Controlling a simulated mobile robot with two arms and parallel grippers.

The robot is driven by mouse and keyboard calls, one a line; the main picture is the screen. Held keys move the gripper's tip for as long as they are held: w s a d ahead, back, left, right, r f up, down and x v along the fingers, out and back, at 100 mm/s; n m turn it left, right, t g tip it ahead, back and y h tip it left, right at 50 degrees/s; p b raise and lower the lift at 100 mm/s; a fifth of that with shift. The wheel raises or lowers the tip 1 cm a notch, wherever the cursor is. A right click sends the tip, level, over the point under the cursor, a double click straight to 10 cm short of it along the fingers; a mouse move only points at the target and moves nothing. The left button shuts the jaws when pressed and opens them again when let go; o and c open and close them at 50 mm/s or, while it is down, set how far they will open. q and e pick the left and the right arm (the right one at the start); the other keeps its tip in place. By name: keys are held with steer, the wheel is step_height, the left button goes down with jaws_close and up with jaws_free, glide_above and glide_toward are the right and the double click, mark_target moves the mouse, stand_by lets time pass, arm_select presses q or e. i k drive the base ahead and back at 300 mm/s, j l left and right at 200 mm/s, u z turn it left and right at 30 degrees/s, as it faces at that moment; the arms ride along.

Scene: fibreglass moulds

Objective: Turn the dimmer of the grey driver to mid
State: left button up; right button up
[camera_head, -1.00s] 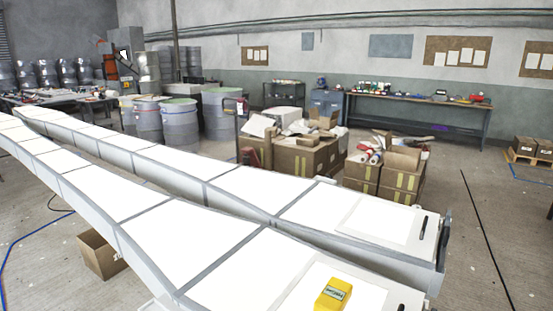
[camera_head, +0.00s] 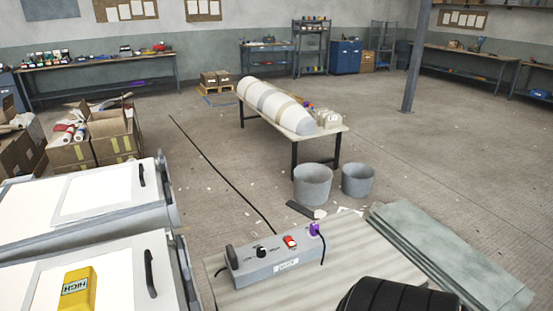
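The grey driver (camera_head: 272,266) is a long box with a pale label on its front. It sits on a corrugated grey surface at the bottom middle of the head view. Its dimmer is a small black knob (camera_head: 261,252) on top, between small white markings. The direction of the knob's pointer is too small to tell. A red switch (camera_head: 290,242) is to the right of the knob, and a purple plug (camera_head: 314,230) with a black cable is at the right end. A black handle stands at the left end. Neither of my grippers is in view.
Two long white-panelled moulds (camera_head: 90,233) fill the lower left; a yellow box marked HIGH (camera_head: 76,289) lies on the nearer one. Grey sheets (camera_head: 445,250) lie to the right. Two grey buckets (camera_head: 312,186) stand behind the driver. A dark ribbed shape covers the bottom edge.

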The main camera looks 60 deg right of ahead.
mark_target(261, 251)
steer(key=z, duration=1.85)
steer(key=i+l+u, duration=0.1)
steer(key=l, duration=0.3)
steer(key=i+l, duration=0.1)
steer(key=l, duration=0.3)
steer(key=l+u, duration=0.15)
steer(key=l, duration=0.25)
steer(key=i, duration=0.05)
